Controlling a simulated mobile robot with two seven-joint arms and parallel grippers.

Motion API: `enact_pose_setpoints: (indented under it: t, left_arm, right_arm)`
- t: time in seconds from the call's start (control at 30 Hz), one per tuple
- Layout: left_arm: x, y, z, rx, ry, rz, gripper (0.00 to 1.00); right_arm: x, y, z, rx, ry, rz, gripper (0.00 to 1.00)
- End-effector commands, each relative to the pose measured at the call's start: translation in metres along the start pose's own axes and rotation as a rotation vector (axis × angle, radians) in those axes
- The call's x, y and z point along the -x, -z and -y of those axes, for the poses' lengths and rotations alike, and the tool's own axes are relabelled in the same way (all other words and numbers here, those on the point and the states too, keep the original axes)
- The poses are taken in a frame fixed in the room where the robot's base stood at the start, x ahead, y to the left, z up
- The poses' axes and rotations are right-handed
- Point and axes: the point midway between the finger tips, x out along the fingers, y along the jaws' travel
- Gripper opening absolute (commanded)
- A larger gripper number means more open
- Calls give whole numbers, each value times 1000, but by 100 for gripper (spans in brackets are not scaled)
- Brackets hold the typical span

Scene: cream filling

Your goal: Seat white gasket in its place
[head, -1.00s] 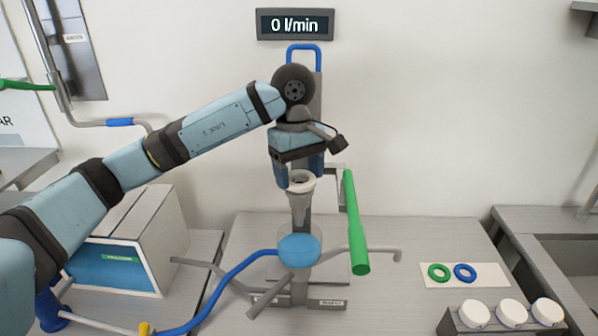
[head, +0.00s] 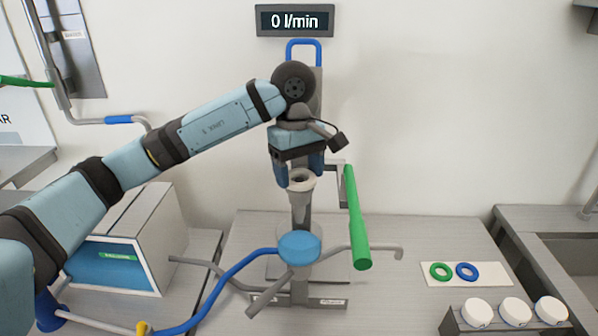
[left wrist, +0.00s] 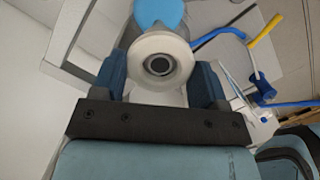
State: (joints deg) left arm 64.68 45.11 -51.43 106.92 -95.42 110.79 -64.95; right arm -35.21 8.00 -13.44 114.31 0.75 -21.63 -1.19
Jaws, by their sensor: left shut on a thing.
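The white gasket (head: 301,187) is a pale ring with a dark hole, at the top of a grey tapering upright pipe (head: 301,211) in the head view. My left gripper (head: 299,176) reaches down from above and is shut on it, one blue finger on each side. In the left wrist view the white gasket (left wrist: 139,62) sits between the fingertips of the left gripper (left wrist: 160,72), roughly centred. I cannot tell whether it touches the pipe or hangs just above it. My right gripper is not in view.
A blue round part (head: 300,247) sits below the pipe, with a blue hose (head: 218,290) on its left. A green handle (head: 357,218) stands close on the right. Green (head: 441,271) and blue (head: 466,271) rings lie on a white pad. Several white caps (head: 514,311) stand front right.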

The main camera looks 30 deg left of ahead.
Motion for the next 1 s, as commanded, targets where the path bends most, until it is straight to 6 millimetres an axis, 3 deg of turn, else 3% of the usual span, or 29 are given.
enact_pose_setpoints:
  t: [1.0]
  left_arm:
    - [1, 0, 0, 0, 0, 0, 44]
  right_arm:
    - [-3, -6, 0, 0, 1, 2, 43]
